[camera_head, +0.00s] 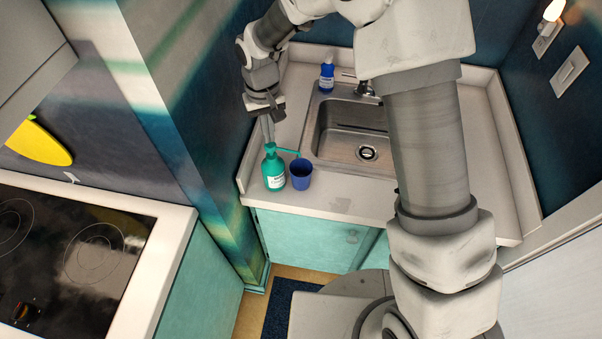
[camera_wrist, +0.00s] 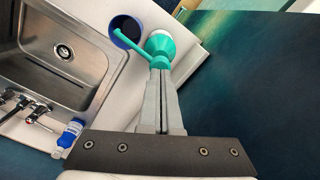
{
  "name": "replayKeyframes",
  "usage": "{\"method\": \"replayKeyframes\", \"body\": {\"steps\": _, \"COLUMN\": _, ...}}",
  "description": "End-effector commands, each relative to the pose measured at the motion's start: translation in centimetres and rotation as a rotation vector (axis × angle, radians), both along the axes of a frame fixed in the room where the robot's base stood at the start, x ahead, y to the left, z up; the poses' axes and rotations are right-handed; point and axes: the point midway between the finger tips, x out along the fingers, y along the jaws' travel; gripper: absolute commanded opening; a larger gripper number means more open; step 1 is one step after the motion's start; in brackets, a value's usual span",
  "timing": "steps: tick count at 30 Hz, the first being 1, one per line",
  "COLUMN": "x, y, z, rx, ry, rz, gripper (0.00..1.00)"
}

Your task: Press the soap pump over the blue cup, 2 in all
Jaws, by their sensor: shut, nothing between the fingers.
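The soap pump (camera_head: 273,169) is a green bottle with a white label, standing upright on the counter left of the sink. Its green spout points right, over the blue cup (camera_head: 301,175) beside it. In the wrist view the pump head (camera_wrist: 160,48) and the cup (camera_wrist: 124,32) lie beyond my fingertips. My gripper (camera_head: 268,140) is shut and empty, pointing down at the top of the pump head. In the wrist view its closed fingertips (camera_wrist: 160,74) are right at the pump head. I cannot tell whether they touch it.
The sink (camera_head: 350,136) lies right of the cup. A blue bottle (camera_head: 326,77) stands behind it near the faucet (camera_head: 366,88). A wall rises close on the left of the pump. A stove (camera_head: 70,250) is at the lower left. The counter front edge is near the cup.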

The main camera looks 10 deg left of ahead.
Motion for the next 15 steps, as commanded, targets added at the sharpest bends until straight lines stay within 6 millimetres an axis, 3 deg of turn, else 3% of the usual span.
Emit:
{"method": "replayKeyframes", "body": {"steps": 10, "x": 0.0, "y": 0.0, "z": 0.1, "rx": 0.000, "ry": -0.001, "rz": 0.000, "gripper": 0.00}}
{"method": "replayKeyframes", "body": {"steps": 15, "x": 0.1, "y": 0.0, "z": 1.1, "rx": 0.001, "ry": -0.002, "rz": 0.000, "gripper": 0.00}}
